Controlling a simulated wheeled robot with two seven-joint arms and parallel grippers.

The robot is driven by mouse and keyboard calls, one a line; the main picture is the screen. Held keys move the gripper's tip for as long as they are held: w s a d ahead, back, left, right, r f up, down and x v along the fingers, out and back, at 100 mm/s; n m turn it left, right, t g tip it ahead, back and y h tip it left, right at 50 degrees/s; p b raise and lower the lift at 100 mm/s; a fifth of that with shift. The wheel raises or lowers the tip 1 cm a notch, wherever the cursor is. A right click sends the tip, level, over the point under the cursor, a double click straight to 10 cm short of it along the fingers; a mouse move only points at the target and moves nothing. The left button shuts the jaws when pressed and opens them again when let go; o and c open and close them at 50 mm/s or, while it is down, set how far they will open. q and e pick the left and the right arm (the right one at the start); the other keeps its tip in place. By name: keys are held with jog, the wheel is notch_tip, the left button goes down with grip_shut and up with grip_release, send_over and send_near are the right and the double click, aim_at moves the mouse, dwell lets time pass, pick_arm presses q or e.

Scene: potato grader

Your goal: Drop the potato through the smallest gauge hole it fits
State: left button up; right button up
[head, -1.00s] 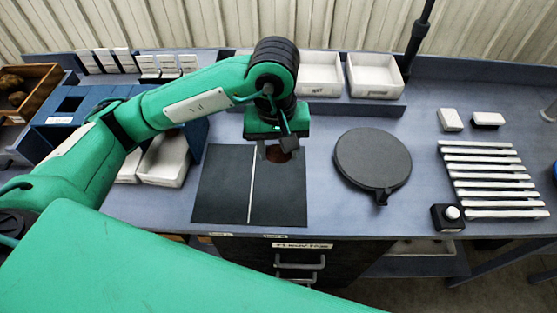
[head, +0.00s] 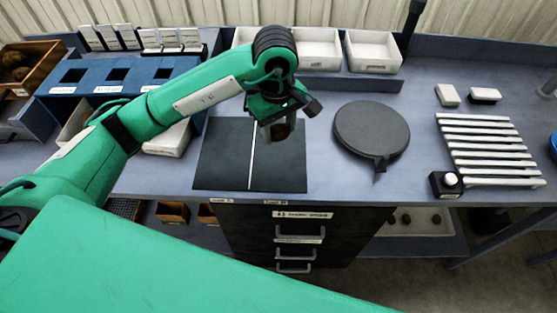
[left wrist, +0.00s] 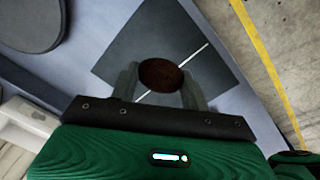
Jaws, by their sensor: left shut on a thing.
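A dark brown potato (head: 281,131) is between the fingers of my left gripper (head: 280,134), which is shut on it over the right part of the black mat (head: 222,160). In the left wrist view the potato (left wrist: 161,74) sits between both fingertips, with the mat (left wrist: 205,50) and its white line behind it. The blue gauge stand (head: 95,84) is at the left back of the bench, with several square holes in its top; three show clearly (head: 117,74). It stands left of my gripper, partly behind my arm. My right gripper is not in view.
White bins (head: 373,52) line the back. A round dark plate (head: 371,129) lies right of the mat. White slats (head: 487,150) and a black box with a white button (head: 446,184) are farther right. A wooden crate (head: 35,75) holds brown lumps at far left.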

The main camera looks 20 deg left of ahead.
pick_arm(q)
jog(key=p, duration=0.2)
send_over(279, 169)
notch_tip(279, 169, down, 9)
jog(key=shift+a+r, duration=0.1)
jog(key=shift+r, duration=0.05)
jog(key=shift+s+f, duration=0.1)
jog(key=shift+f, duration=0.4)
notch_tip(279, 169, down, 3)
jog(key=shift+f+p, duration=0.1)
jog(key=shift+p, duration=0.4)
jog(key=shift+f, duration=0.3)
jog(key=o, duration=0.5)
jog(key=shift+b, duration=0.3)
jog(key=o, duration=0.4)
jog(key=shift+o, duration=0.4)
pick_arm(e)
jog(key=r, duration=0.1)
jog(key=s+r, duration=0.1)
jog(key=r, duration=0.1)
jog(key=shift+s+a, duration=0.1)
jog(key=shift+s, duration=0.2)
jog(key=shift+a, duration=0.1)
